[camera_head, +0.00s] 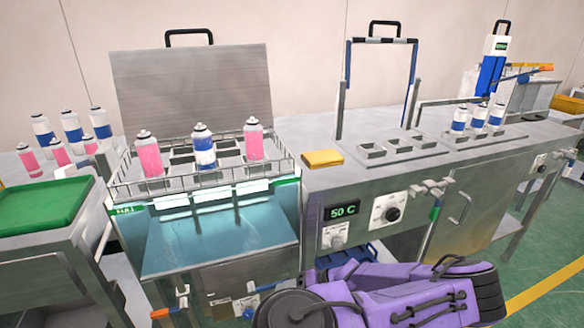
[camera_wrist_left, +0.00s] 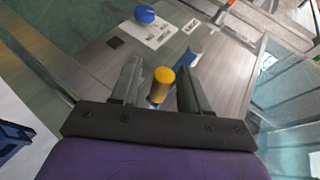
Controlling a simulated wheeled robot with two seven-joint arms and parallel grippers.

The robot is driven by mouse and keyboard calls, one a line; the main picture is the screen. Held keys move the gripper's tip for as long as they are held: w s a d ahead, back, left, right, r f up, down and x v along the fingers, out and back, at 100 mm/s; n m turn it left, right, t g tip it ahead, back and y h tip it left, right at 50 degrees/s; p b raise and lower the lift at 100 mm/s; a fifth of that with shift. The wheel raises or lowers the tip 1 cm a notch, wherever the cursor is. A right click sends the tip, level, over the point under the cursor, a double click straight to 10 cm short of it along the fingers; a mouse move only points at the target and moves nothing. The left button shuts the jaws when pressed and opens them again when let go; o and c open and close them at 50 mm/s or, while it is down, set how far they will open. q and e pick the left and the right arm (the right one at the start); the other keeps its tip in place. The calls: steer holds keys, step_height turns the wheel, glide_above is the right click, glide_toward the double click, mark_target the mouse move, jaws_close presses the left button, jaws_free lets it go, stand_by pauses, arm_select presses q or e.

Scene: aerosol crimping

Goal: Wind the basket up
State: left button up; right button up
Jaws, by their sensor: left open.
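The wire basket (camera_head: 118,188) sits at the top of the water bath (camera_head: 220,245) in the head view, above the blue water. It holds pink cans (camera_head: 150,158) and a blue-and-white can (camera_head: 204,155), all upright. No fingertips show in the head view, and my right gripper is out of view.
A blue knob (camera_head: 248,312) is right of the crank; it also shows in the left wrist view (camera_wrist_left: 145,14). A green-topped cabinet (camera_head: 45,205) stands left. A bench with a 50 C display (camera_head: 343,211) and dial (camera_head: 388,209) stands right. Loose cans (camera_head: 42,130) stand behind left.

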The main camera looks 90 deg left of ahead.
arm_select(q)
steer(key=v, duration=1)
steer(key=shift+w, duration=0.2)
